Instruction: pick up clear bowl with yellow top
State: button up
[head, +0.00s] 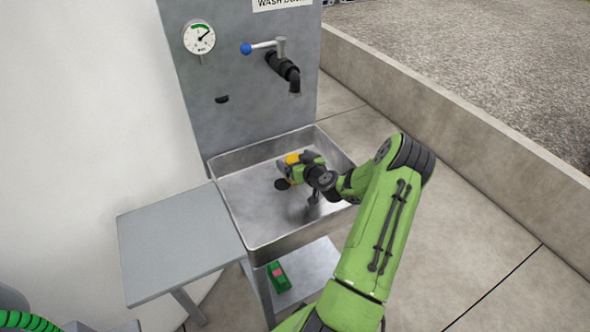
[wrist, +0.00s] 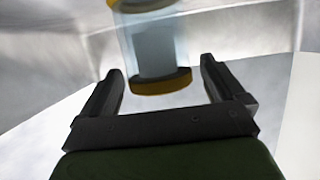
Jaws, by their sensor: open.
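The clear bowl with yellow top shows in the wrist view as a clear cylinder (wrist: 152,50) with a yellow band at each end. It lies ahead of my gripper (wrist: 161,68), with its near yellow end in the gap between the two open fingers. I see space on both sides of it and no clear contact. In the head view its yellow top (head: 292,158) shows inside the metal sink (head: 262,240), partly hidden by my green wrist. My gripper is low in the sink beside it, and its fingers are mostly hidden there.
A grey panel with a gauge (head: 199,38), a blue-knobbed lever (head: 262,47) and a black spout (head: 287,72) rises behind the sink. A bare side shelf (head: 180,240) adjoins it at left. A green and red object (head: 279,277) lies on the lower shelf. The sink walls surround my gripper.

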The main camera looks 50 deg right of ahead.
jog(key=shift+w, duration=0.25)
jog(key=c, duration=1.2)
